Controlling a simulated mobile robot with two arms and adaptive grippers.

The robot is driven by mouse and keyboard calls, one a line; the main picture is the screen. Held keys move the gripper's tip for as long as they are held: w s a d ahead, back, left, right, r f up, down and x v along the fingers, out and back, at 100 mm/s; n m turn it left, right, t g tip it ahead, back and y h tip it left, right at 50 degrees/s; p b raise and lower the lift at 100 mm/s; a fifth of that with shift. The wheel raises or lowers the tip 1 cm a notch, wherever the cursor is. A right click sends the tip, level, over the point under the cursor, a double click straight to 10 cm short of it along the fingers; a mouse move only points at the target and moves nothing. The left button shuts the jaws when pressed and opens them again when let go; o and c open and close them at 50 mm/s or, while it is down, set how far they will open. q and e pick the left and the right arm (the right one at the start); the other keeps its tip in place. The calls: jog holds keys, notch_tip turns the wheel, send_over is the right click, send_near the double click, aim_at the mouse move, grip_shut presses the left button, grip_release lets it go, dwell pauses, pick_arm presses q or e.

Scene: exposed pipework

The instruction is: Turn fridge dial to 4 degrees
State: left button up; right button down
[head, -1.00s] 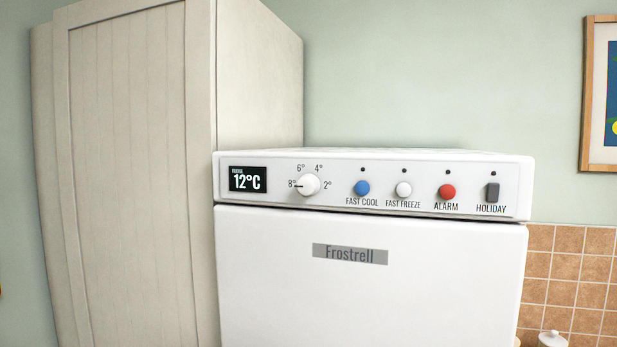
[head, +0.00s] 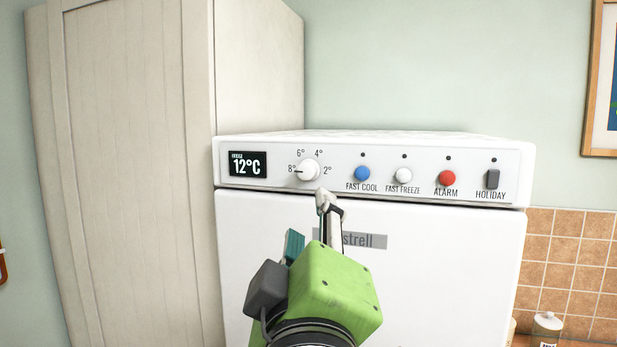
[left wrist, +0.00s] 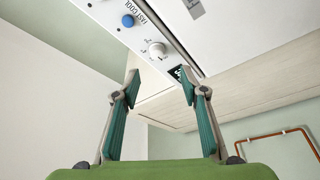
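The white fridge dial (head: 308,169) is on the white control panel, ringed by the marks 8°, 6°, 4° and 2°. Its pointer is towards 8°. The display (head: 248,164) left of it reads 12°C. My left gripper (head: 327,202), with a green body, is in front of the fridge, its tips just below the dial in the picture. In the left wrist view the dial (left wrist: 157,48) shows beyond and between the two fingers. The left gripper (left wrist: 159,84) is open and empty there, apart from the dial. My right gripper is not in view.
Right of the dial are the blue fast cool button (head: 362,174), the white fast freeze button (head: 404,176), the red alarm button (head: 447,178) and the grey holiday switch (head: 492,179). A tall cream cupboard (head: 140,150) stands close on the left.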

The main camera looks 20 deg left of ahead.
aim_at(308, 175)
pick_arm(q)
jog(key=p+x, duration=0.2)
jog(key=x, duration=0.2)
jog(key=p+x, duration=0.2)
jog(key=x, duration=0.2)
jog(key=r+p+x, duration=0.1)
jog(key=p+x, duration=0.1)
jog(key=x, duration=0.2)
jog(key=shift+w+a+r+p, duration=0.2)
jog(key=shift+w+p, duration=0.05)
jog(key=shift+p, duration=0.15)
jog(key=shift+w+a, duration=0.1)
jog(key=shift+w, duration=0.35)
jog(key=shift+f, duration=0.1)
jog(key=c, duration=1.1)
